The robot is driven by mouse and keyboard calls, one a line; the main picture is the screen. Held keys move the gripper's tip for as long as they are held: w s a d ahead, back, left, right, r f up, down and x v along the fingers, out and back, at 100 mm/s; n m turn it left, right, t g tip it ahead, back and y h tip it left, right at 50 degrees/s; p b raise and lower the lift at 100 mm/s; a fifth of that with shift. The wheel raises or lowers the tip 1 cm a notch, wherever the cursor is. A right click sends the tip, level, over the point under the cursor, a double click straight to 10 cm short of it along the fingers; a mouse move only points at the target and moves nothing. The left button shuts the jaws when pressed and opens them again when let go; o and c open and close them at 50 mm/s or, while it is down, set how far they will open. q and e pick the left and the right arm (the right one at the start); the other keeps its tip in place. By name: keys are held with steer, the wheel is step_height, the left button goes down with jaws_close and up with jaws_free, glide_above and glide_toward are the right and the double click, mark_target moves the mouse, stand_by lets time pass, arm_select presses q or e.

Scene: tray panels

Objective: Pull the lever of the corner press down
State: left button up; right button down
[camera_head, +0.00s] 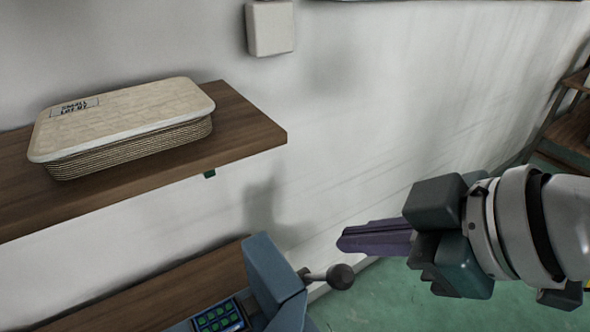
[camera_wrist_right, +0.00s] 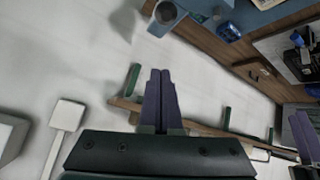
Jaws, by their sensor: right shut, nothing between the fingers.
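The corner press (camera_head: 272,275) is a blue-grey machine at the bottom centre of the head view. Its lever sticks out to the right and ends in a dark round knob (camera_head: 341,276). My right gripper (camera_head: 346,240) is shut and empty, its purple fingers pointing left, just above the knob in the picture and apart from it. In the right wrist view the shut fingers (camera_wrist_right: 160,78) point up, and the knob (camera_wrist_right: 165,12) shows near the top edge. Purple fingers like those of my left gripper (camera_wrist_right: 303,132) show at the right edge; their opening is unclear.
A wooden shelf (camera_head: 240,130) above the press holds a stack of cardboard panels (camera_head: 130,120). A screen (camera_head: 220,318) with green buttons sits at the press's front. The white wall (camera_head: 400,110) is behind. Green floor (camera_head: 385,300) lies open right of the press.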

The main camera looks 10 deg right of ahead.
mark_target(332, 271)
steer(key=shift+f, duration=0.1)
steer(key=shift+w+a+f+p, duration=0.15)
steer(key=shift+w+f, duration=0.45)
steer(key=shift+f, duration=0.8)
steer(key=shift+w+a+f+p, duration=0.15)
steer(key=shift+w+f, duration=0.4)
steer(key=shift+f, duration=0.9)
steer(key=shift+w+a+f, duration=0.2)
steer(key=shift+w+f, duration=0.4)
steer(key=shift+f, duration=0.8)
